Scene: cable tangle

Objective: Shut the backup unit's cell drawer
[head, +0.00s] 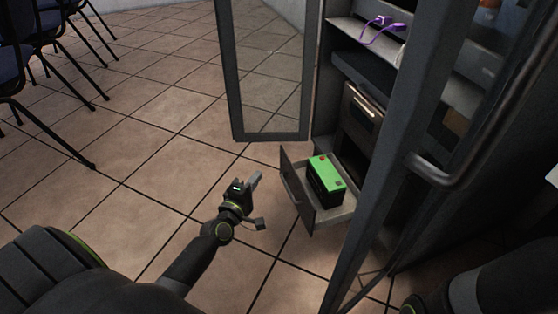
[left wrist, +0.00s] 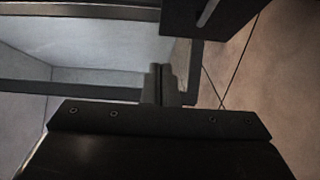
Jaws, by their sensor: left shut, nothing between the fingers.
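The cell drawer (head: 297,193) stands pulled out at the bottom of the cabinet, its dark front panel facing left. A black cell with a green top (head: 327,173) sits inside it. My left gripper (head: 256,179) is shut and empty, to the left of the drawer front and apart from it in the head view. In the left wrist view the shut fingers (left wrist: 160,82) show at the centre, and a dark panel with a pale handle (left wrist: 205,17), seemingly the drawer front, is at the top right. My right gripper is not in view; only part of that arm shows at the lower right.
An open glass door (head: 236,120) with a dark frame stands behind the drawer. Another door with a bar handle (head: 447,178) is at the right, near the drawer. A purple cable (head: 384,24) lies on the upper shelf. Chairs (head: 40,45) stand far left; tiled floor is clear between.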

